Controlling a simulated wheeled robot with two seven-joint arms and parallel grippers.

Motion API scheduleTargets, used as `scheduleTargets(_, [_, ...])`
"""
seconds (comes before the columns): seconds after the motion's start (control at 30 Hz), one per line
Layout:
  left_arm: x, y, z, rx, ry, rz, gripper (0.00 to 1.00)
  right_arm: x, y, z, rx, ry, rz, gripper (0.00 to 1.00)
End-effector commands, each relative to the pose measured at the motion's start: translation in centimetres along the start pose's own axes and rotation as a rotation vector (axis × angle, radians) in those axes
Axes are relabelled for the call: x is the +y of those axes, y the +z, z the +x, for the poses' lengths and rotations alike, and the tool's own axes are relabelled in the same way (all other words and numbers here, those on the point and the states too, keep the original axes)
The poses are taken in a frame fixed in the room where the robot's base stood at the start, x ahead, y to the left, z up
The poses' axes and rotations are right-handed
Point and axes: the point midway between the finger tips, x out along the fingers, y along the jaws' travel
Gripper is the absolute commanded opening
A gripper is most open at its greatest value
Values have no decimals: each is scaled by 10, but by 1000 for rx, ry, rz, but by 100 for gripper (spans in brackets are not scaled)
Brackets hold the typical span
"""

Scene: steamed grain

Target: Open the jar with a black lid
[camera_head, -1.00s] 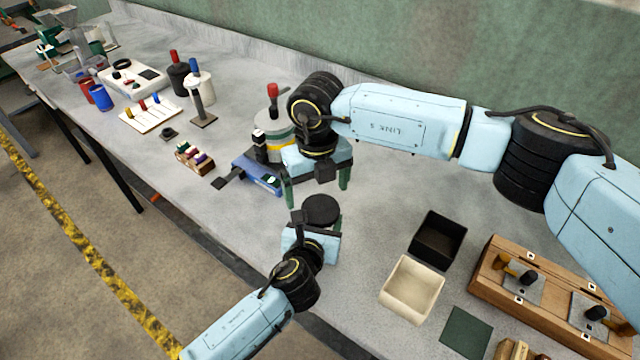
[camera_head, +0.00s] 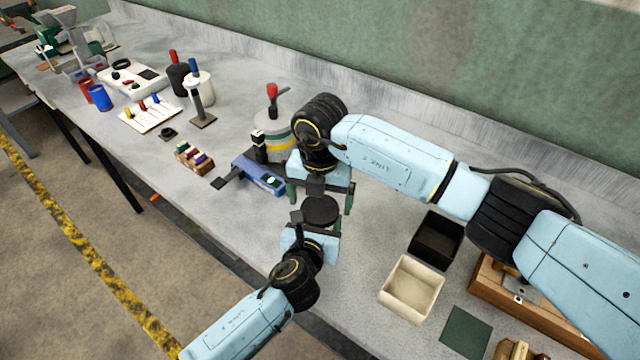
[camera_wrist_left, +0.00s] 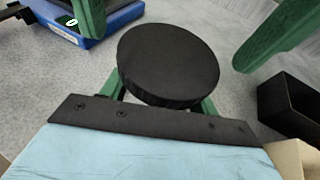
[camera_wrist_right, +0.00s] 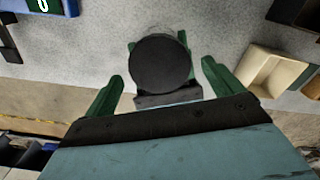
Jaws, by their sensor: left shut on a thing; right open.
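The jar's round black lid (camera_head: 320,211) shows in the head view just beyond my left gripper (camera_head: 318,224). In the left wrist view the black lid (camera_wrist_left: 168,62) sits between the green fingers of my left gripper (camera_wrist_left: 165,100), which is shut on the jar below it. The jar's body is mostly hidden under the lid. My right gripper (camera_head: 320,203) is above the lid with its green fingers apart. In the right wrist view the lid (camera_wrist_right: 161,64) lies between and beyond the open fingers of my right gripper (camera_wrist_right: 158,82), not touching them.
A blue device (camera_head: 259,174) and a large pot with a red handle (camera_head: 274,122) stand left of the grippers. A black open box (camera_head: 436,238) and a cream box (camera_head: 411,288) are on the right.

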Motion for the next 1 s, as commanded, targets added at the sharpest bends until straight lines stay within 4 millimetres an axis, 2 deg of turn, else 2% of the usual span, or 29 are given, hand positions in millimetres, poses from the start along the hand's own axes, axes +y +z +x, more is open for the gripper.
scheduleTargets(0.2, [1,-1,0,1,2,1,0,0,0,15,-1,-1,-1,92])
scheduleTargets(0.47, [1,0,0,1,2,1,0,0,0,16,-1,0,-1,92])
scheduleTargets(0.83, [1,0,0,1,2,1,0,0,0,16,-1,0,-1,44])
scheduleTargets(1.0, [1,0,0,1,2,1,0,0,0,15,-2,-1,-51,44])
